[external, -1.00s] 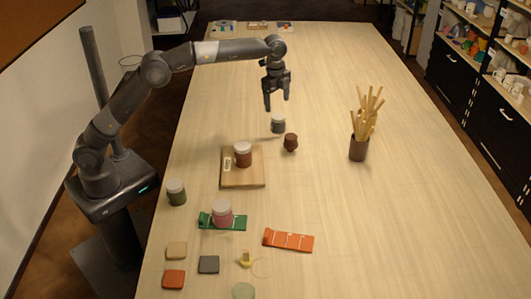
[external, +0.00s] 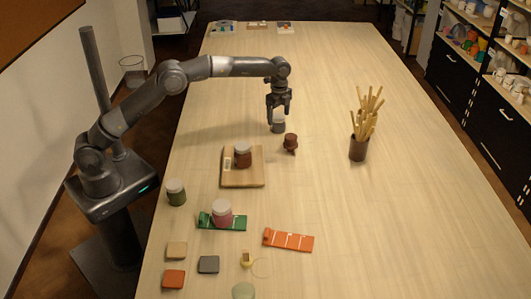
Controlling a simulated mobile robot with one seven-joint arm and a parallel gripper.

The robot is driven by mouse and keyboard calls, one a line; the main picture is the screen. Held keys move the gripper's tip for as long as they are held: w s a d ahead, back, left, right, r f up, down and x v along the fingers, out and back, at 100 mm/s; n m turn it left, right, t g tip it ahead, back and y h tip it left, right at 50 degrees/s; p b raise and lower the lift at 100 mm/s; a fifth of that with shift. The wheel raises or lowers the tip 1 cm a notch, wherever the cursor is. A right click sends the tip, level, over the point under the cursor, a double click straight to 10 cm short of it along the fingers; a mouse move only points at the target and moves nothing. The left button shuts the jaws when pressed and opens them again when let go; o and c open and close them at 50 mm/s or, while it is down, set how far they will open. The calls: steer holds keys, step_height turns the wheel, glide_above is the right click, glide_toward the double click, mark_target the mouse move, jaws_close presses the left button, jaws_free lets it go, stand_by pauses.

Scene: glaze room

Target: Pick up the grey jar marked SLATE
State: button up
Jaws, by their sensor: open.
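The grey jar (external: 278,127) with a pale lid stands upright on the table, at the upper middle of the view. Its marking is too small to read. My gripper (external: 278,115) points straight down over it, with its fingers spread around the jar's upper part. The gripper is open. Whether the fingers touch the jar cannot be told. The fingers hide part of the lid.
A small brown object (external: 290,142) stands close to the jar, front right. A wooden board (external: 243,181) with a red-brown jar (external: 243,157) lies nearer. The table's right side is clear.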

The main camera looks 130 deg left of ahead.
mark_target(278, 116)
step_height(278, 116, down, 4)
steer(key=shift+s+r, duration=0.1)
steer(key=shift+r, duration=0.1)
steer(key=c, duration=1.2)
